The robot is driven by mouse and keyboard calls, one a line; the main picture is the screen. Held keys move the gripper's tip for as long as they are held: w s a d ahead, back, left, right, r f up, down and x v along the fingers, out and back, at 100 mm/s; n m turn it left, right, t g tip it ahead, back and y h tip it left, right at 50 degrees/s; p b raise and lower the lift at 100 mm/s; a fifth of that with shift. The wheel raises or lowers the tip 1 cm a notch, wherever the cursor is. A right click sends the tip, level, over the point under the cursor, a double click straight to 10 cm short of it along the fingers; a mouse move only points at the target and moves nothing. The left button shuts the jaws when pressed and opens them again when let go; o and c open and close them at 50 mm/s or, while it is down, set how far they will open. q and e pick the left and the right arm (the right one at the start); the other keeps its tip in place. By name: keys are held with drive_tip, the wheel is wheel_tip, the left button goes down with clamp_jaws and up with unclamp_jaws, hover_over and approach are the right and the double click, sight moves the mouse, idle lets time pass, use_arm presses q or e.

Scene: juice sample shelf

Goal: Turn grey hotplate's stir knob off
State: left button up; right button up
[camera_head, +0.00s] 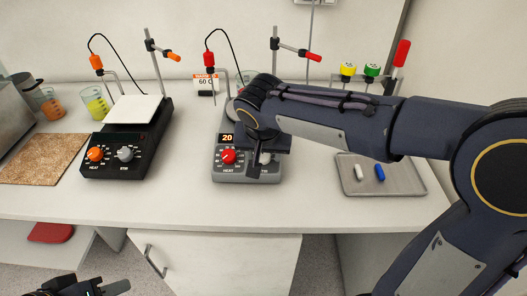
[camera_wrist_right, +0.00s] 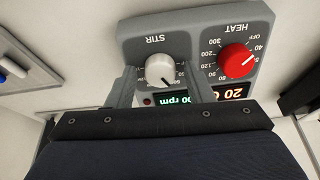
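The grey hotplate (camera_head: 247,176) stands in the middle of the bench, its front panel facing me. Its white stir knob (camera_wrist_right: 160,69) shows in the right wrist view beside the red heat knob (camera_wrist_right: 236,61). My right gripper (camera_head: 257,165) is at the panel, and in the head view it hides much of the stir knob. In the right wrist view its two fingers (camera_wrist_right: 160,88) are apart, one on each side of the stir knob, with gaps visible. The green rpm display (camera_wrist_right: 177,99) is lit and partly hidden. My left gripper (camera_head: 100,290) is at the bottom left edge, mostly cut off.
A black hotplate (camera_head: 125,160) with orange and grey knobs stands to the left. A grey tray (camera_head: 400,187) with a white and a blue stir bar lies to the right. Beakers (camera_head: 94,104) and a cork mat (camera_head: 45,158) are at far left. The front bench strip is clear.

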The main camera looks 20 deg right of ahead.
drive_tip(key=c, duration=0.8)
drive_tip(key=shift+n, duration=0.4)
drive_tip(key=n+p, duration=0.1)
drive_tip(key=n, duration=0.4)
drive_tip(key=shift+r+n+y, duration=0.15)
drive_tip(key=shift+n+y, duration=0.15)
drive_tip(key=shift+n, duration=0.1)
drive_tip(key=n+p, duration=0.2)
drive_tip(key=n, duration=0.3)
drive_tip(key=shift+n, duration=0.4)
drive_tip(key=o, duration=1)
